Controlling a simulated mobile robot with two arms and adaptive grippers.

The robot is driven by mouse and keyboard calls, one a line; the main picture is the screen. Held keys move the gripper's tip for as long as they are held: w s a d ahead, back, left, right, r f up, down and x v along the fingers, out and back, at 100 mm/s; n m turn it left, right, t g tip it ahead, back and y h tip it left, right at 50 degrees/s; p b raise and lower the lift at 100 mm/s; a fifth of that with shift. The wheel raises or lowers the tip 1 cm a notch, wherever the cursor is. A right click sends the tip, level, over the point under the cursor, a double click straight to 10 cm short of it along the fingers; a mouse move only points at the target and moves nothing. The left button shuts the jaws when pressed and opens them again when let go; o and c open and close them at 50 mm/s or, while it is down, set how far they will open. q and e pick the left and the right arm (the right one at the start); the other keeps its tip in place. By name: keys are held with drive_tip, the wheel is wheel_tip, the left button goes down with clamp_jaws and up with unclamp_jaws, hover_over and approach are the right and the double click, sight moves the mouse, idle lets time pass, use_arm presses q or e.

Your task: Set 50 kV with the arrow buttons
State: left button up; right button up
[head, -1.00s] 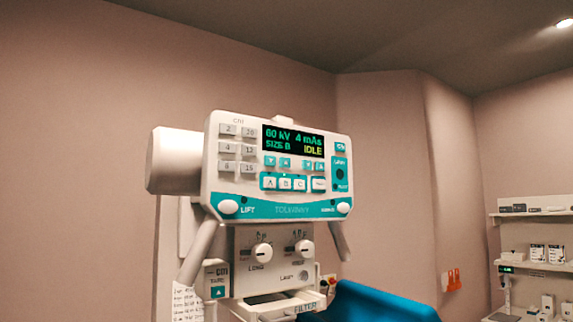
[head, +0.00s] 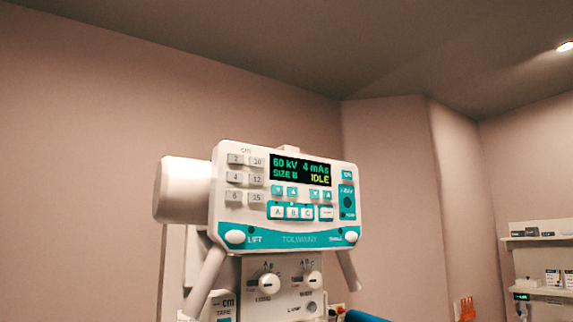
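The white and teal control panel (head: 290,238) faces me near the middle of the head view, tilted slightly. Its dark display (head: 300,171) shows green and yellow text: a kV value that looks like 60, though the first digit is blurred, then 4 mAs, SIZE B and IDLE. Below the display are two pairs of small teal arrow buttons. The left pair (head: 285,191) sits under the kV value and the right pair (head: 320,195) under the mAs value. Neither of my grippers is in view.
Number keys (head: 234,178) are on the panel's left, and A, B, C keys (head: 292,213) below the arrows. Two grey handles slope down from the panel. Two knobs (head: 269,284) sit beneath. Wall shelves (head: 535,239) stand far right. The space around the panel looks clear.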

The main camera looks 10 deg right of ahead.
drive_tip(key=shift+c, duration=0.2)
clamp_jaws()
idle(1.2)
